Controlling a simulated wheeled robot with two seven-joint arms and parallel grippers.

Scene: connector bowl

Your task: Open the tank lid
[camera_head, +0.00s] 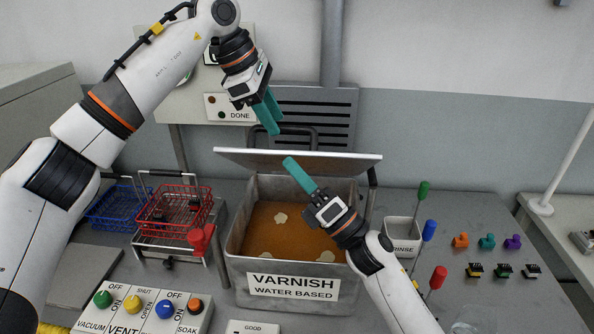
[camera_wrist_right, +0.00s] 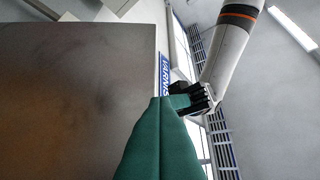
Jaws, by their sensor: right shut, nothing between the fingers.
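The grey metal varnish tank (camera_head: 292,285) stands at centre with orange-brown liquid inside. Its lid (camera_head: 345,160) is raised above the opening, its long pale edge facing me in the head view. The lid also fills the left of the right wrist view as a dark brownish panel (camera_wrist_right: 75,100). My right gripper (camera_head: 290,164) is shut and empty, its teal fingertips overlapping the lid's front edge; I cannot tell whether they touch. My left gripper (camera_head: 275,124) is above the lid, near the dark handle bar (camera_head: 297,128). Its fingers look close together, but their gap is unclear.
A red wire basket (camera_head: 180,210) and a blue one (camera_head: 117,205) stand left of the tank. The rinse container (camera_head: 402,230) and coloured-handled tools are right. A switch panel (camera_head: 145,310) is front left. Small coloured connectors (camera_head: 487,242) lie at far right.

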